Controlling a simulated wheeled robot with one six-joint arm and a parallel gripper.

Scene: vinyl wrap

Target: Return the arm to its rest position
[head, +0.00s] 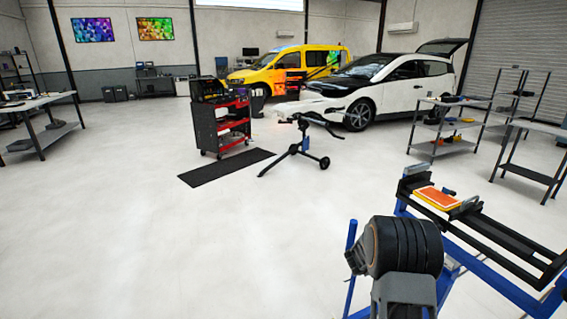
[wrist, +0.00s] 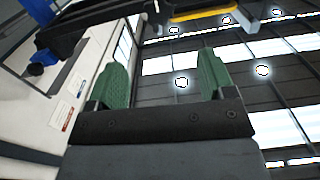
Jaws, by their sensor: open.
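My arm shows at the lower right of the head view, where a thick dark ribbed joint (head: 402,247) stands in front of a blue-framed stand (head: 473,262). My gripper's fingers cannot be made out in that view. In the wrist view my gripper (wrist: 162,78) has two green fingers set wide apart, with nothing between them. The wrist view looks upward to the roof and a white wall, and a dark beam with a yellow edge (wrist: 205,13) crosses its top.
An orange pad with a yellow edge (head: 439,199) lies on the stand beside my arm. A red tool cart (head: 220,127), a black mat (head: 226,168) and a wheeled stand (head: 296,150) are further off. A white car (head: 405,80) is behind. The floor at left is clear.

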